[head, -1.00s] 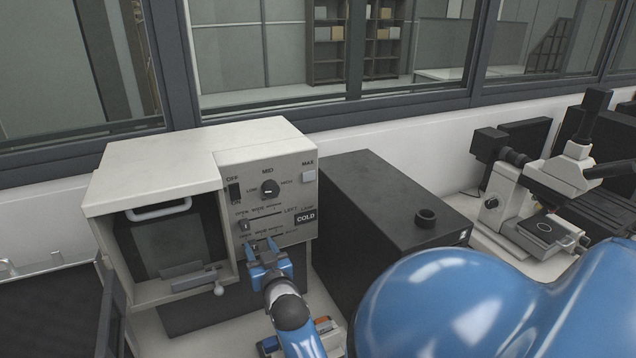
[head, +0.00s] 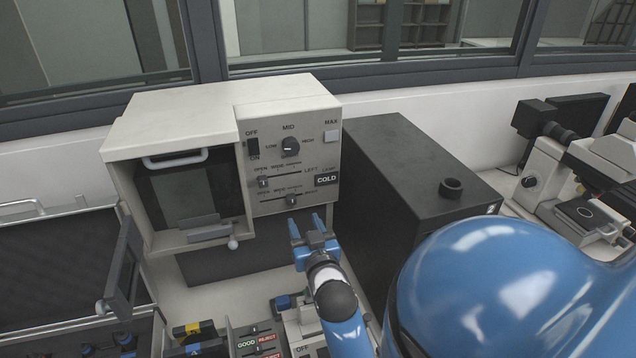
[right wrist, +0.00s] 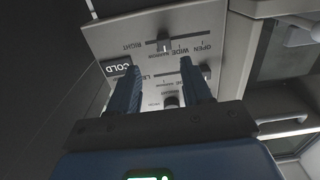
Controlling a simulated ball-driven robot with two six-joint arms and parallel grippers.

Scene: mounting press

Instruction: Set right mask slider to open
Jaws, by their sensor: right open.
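The mounting press (head: 180,105) stands at the left on the bench, its control panel facing me. The right mask slider (head: 292,199) is the lower one; its knob sits near the NARROW mark, away from OPEN. It also shows in the right wrist view (right wrist: 163,42), upside down, just beyond my fingertips. The left mask slider (head: 263,182), above it, has its knob near the OPEN end. My right gripper (head: 308,222) is open and empty, just below the panel's lower edge in the picture and apart from the knob. My left gripper is not in view.
A rotary knob (head: 290,146) and a dark OFF/ON switch (head: 252,147) are higher on the panel. A black box (head: 415,180) stands close on the right. A lever with a pale ball (head: 233,243) juts out low on the press. A microscope (head: 560,160) is at far right.

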